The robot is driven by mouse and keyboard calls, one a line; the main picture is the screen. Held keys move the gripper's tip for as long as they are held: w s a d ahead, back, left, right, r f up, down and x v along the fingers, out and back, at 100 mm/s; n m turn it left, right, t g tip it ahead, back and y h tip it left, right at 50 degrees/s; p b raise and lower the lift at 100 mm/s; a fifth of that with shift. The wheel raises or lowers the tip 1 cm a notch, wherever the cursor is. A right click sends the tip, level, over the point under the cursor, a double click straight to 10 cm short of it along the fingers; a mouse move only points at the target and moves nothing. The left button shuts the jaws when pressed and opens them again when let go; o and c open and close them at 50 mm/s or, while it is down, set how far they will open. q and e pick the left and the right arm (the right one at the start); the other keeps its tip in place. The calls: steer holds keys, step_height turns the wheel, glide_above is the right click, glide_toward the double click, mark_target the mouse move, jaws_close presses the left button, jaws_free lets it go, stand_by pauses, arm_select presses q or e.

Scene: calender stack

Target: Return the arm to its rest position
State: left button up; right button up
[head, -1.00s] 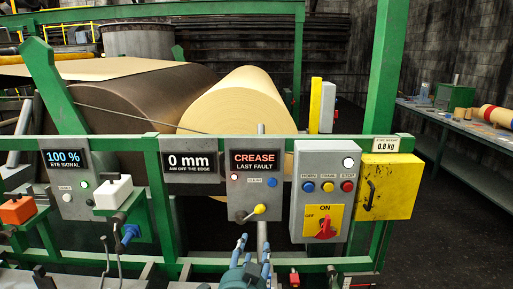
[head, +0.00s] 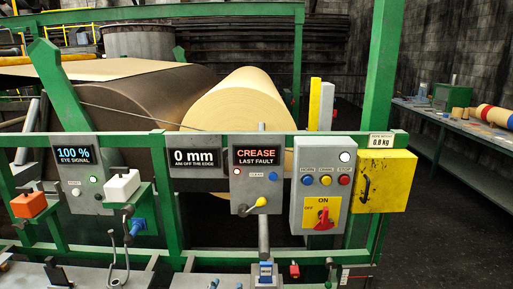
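A small blue tip (head: 213,284) shows at the bottom edge of the head view, left of centre. It looks like a fingertip of my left gripper; the rest of that gripper is below the picture, so I cannot tell if it is open or shut. It is apart from the control boxes above. My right gripper is not in view.
A green rail carries the crease panel (head: 257,180), a switch box (head: 322,190) with coloured buttons and a red handle, and a yellow box (head: 384,183).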

arm_select(q)
steer(key=s+a+f+n+g, duration=0.2)
steer(key=s+a+f, duration=0.25)
steer(key=s, duration=0.25)
steer(key=s+a+f+n+g, duration=0.2)
steer(key=s+a+f+g, duration=0.1)
steer(key=s+f, duration=0.3)
steer(key=s+a+f+n+g, duration=0.1)
steer(key=s+a+f+g, duration=0.15)
steer(key=s, duration=0.65)
steer(key=s+a+f+n+g, duration=0.1)
steer(key=s+a+g, duration=0.15)
steer(key=s, duration=0.65)
step_height(320, 180, down, 27)
steer(key=s+g+b, duration=0.1)
steer(key=b, duration=0.1)
steer(key=s+a+f+g+b, duration=0.1)
steer(key=s+a+f+b, duration=0.1)
steer(key=s+f, duration=1.6)
steer(key=shift+a+f, duration=0.55)
steer(key=shift+f, duration=0.4)
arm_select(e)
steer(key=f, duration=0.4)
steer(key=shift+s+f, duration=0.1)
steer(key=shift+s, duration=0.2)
arm_select(q)
steer(key=shift+s, duration=0.1)
